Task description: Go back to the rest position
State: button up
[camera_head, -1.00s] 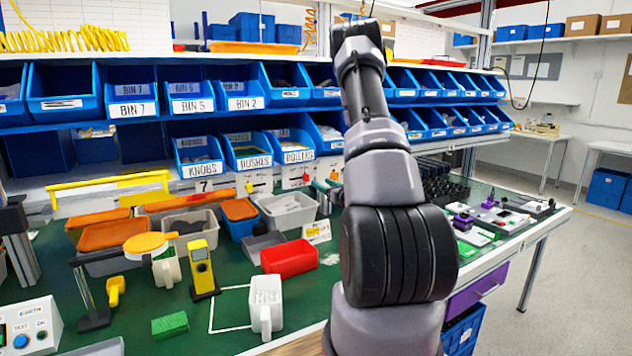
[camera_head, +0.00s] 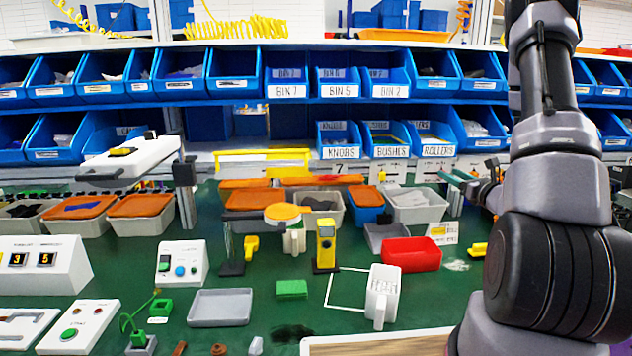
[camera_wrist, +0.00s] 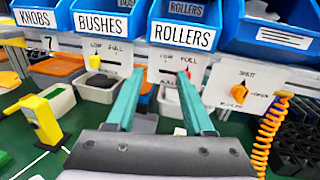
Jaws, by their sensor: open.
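My gripper (camera_wrist: 160,88) shows in the wrist view with two teal fingers spread apart and nothing between them. In the head view, my gripper (camera_head: 466,182) is at the right, in front of the panel row under the bins, partly hidden by my arm. White rotary switch panels stand under the bins in the wrist view. The middle panel (camera_wrist: 165,58) has a red knob (camera_wrist: 184,76), partly behind the right finger. The right panel (camera_wrist: 262,82) has an orange knob (camera_wrist: 239,92).
Blue bins (camera_head: 340,140) line the shelf above the panels. A red tray (camera_head: 411,255), a white container (camera_head: 381,296), a yellow device (camera_head: 326,246) and a grey tray (camera_head: 219,308) stand on the green bench. An orange coiled hose (camera_wrist: 270,130) hangs at the right in the wrist view.

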jog(key=s+a+r+n+g+y, duration=0.45)
jog(key=a+r+n, duration=0.2)
jog(key=a, duration=0.35)
jog(key=s+a+r+n+g+y, duration=0.35)
jog(key=a+r+n+y, duration=0.3)
jog(key=a, duration=0.45)
jog(key=s+a+r+n+g+h, duration=0.25)
jog(key=s+a+n+g, duration=0.25)
jog(key=s+n+g, duration=0.45)
jog(key=s+d+r+n+t+h, duration=0.5)
jog(key=s+d+n+t+h, duration=0.1)
jog(key=h, duration=0.4)
jog(key=s+t, duration=0.1)
jog(key=s, duration=0.1)
jog(key=shift+s+d+n, duration=0.25)
jog(key=shift+s+n, duration=0.1)
jog(key=shift+s, duration=0.05)
jog(key=shift+f, duration=0.1)
